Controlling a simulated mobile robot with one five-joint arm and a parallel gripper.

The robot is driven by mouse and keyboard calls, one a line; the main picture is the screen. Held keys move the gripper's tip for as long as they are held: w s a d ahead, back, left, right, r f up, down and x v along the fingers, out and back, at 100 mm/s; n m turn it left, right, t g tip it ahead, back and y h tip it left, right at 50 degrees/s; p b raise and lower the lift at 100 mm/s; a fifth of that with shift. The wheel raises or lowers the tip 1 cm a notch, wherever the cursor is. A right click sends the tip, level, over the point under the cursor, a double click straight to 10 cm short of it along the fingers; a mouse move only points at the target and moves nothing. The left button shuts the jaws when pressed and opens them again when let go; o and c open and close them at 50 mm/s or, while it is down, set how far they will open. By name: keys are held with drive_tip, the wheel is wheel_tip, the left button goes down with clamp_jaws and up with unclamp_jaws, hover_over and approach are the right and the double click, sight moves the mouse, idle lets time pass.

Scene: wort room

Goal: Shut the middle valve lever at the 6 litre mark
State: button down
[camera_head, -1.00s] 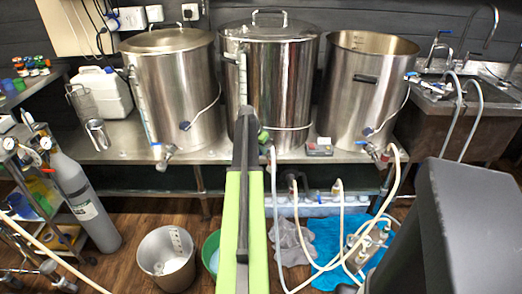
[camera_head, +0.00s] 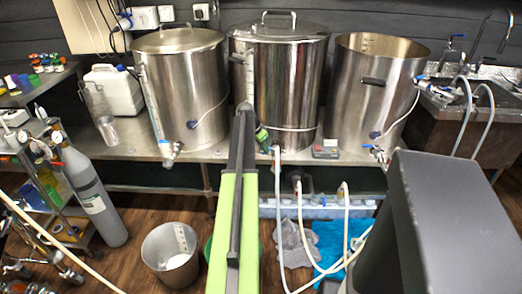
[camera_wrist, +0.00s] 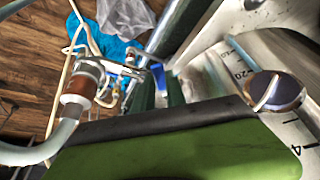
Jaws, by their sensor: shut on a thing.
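The middle kettle (camera_head: 293,95) is a lidded steel pot on the steel bench. A numbered scale strip (camera_head: 249,75) runs up its left side; the wrist view shows a scale strip (camera_wrist: 232,85) with 20 readable. My gripper (camera_wrist: 160,88) is at this kettle's lower front, its dark fingers shut around a small blue part, the valve lever (camera_wrist: 159,75). My arm hides the valve in the head view, so I cannot tell the lever's angle. A steel pail (camera_head: 152,262) on the floor has a scale inside and pale contents low down. The level against any 6 mark is too small to read.
The left kettle (camera_head: 185,75) and open right kettle (camera_head: 372,95) flank the middle one, with their own valves. Pale hoses (camera_head: 278,205) hang below the bench. A grey gas cylinder (camera_head: 95,200) stands at left. A blue cloth (camera_head: 328,238) lies on the floor.

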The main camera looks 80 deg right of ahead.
drive_tip(key=c, duration=1.4)
unclamp_jaws()
drive_tip(key=shift+a, duration=0.1)
drive_tip(key=shift+c, duration=0.2)
drive_tip(key=shift+o, duration=0.4)
drive_tip(key=shift+s, duration=0.1)
drive_tip(key=p+v, duration=1.6)
drive_tip(key=v, duration=0.1)
drive_tip(key=shift+r, duration=0.2)
